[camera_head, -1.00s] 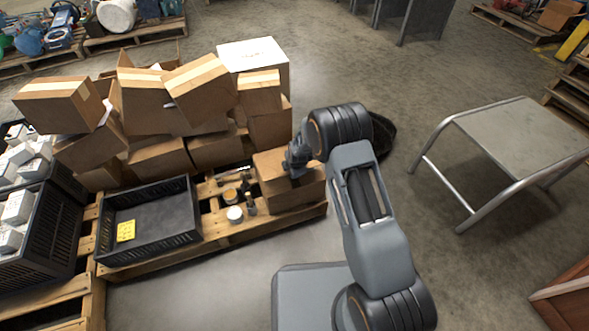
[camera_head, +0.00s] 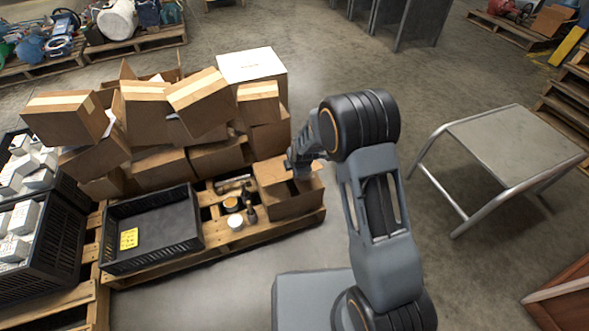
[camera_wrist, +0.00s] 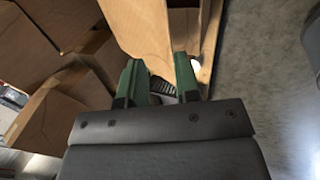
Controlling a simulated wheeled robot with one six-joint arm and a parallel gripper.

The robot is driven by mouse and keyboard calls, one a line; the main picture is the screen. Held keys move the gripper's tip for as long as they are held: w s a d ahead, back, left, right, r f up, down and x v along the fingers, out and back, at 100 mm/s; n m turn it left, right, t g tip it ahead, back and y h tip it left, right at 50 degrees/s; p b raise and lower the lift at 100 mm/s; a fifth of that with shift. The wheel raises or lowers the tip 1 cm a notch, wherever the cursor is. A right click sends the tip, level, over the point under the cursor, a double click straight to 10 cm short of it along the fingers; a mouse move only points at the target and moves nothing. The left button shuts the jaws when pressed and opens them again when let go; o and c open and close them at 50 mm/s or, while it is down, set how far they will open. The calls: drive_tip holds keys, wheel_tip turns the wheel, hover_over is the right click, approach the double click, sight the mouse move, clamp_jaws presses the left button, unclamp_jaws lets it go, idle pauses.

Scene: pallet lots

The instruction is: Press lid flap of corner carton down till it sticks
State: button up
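The corner carton (camera_head: 292,207) is a brown box at the front right corner of the pallet. A flap (camera_head: 270,172) shows at its upper left, and the right part of its top looks open. My gripper (camera_head: 299,173) is at the top of this carton, partly hidden by my wrist. In the wrist view, my two green fingers (camera_wrist: 160,80) are apart, with a gap between them. A pale cardboard panel (camera_wrist: 140,28) lies just beyond them. I cannot tell whether the fingers touch it.
A black crate (camera_head: 190,240) with a yellow label stands left on the pallet (camera_head: 225,254). Jars and small items (camera_head: 235,220) lie between crate and carton. Stacked cartons (camera_head: 150,115) rise behind. A metal-legged table (camera_head: 510,145) stands at right, with open floor before it.

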drive_tip(key=shift+v, duration=1.05)
drive_tip(key=s+d+r+m+p, duration=0.25)
drive_tip(key=r+p, duration=0.35)
drive_tip(key=r, duration=0.6)
drive_tip(key=s+d+r+m+p, duration=0.2)
drive_tip(key=s+r+m+p, duration=0.3)
drive_tip(key=r, duration=0.6)
drive_tip(key=s+d+r+m+p, duration=0.25)
drive_tip(key=r+p, duration=0.55)
drive_tip(key=r, duration=0.4)
drive_tip(key=s+d+r+m+p, duration=0.2)
drive_tip(key=s+r+m+p, duration=0.3)
drive_tip(key=r, duration=0.5)
drive_tip(key=s+d+r+m+h+p, duration=0.1)
drive_tip(key=s+d+r+m+p, duration=0.1)
drive_tip(key=s+r+m+p, duration=0.4)
wheel_tip(320, 180, up, 4)
drive_tip(key=s+p, duration=0.2)
drive_tip(key=shift+s+d+g, duration=0.25)
drive_tip(key=shift+s+g, duration=0.05)
drive_tip(key=shift+s, duration=0.05)
